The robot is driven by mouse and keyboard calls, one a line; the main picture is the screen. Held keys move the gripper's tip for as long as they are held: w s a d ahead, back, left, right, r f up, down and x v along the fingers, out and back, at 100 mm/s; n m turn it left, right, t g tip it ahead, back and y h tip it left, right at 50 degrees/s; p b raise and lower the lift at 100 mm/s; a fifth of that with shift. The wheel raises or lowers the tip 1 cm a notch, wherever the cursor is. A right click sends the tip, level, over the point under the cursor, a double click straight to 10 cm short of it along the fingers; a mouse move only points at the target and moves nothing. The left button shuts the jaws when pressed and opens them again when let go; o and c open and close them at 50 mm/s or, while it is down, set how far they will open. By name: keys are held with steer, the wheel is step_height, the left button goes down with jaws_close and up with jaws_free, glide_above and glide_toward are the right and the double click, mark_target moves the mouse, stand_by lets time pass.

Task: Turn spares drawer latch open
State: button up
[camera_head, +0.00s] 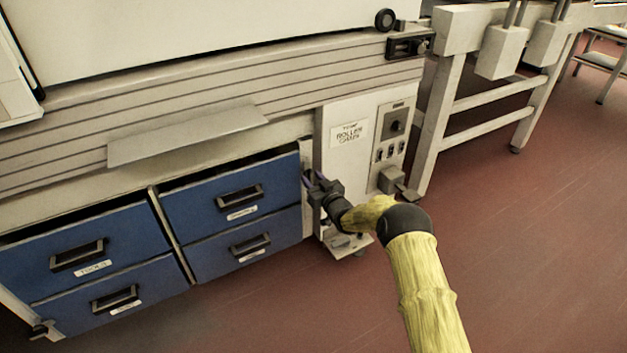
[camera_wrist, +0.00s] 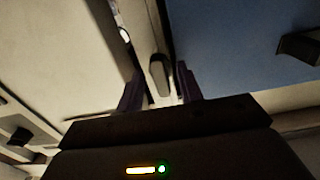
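The latch (camera_wrist: 159,74) is a small dark grey elongated knob at the edge of a blue drawer front in the wrist view. It lies between my two fingertips as pictured, with gaps visible on both sides. I cannot tell how deep the fingers reach around it. My gripper (camera_head: 314,181) is open, at the right edge of the upper right blue drawer (camera_head: 185,212), which also fills the right of the wrist view (camera_wrist: 235,50). This drawer has a black handle (camera_head: 240,197) and a label too small to read surely. In the head view the gripper hides the latch.
Another upper blue drawer (camera_head: 35,270) is at left, with two more drawers below. A white control panel (camera_head: 345,165) with a knob and switches stands right of my gripper. A grey ledge (camera_head: 190,138) juts out above the drawers. The red floor (camera_head: 540,230) at right is clear.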

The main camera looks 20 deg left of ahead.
steer(key=shift+s+d+r+p, duration=0.1)
steer(key=shift+s+d+p, duration=0.25)
steer(key=shift+d, duration=0.15)
steer(key=p+v, duration=0.5)
steer(key=v, duration=1.1)
steer(key=shift+s, duration=0.15)
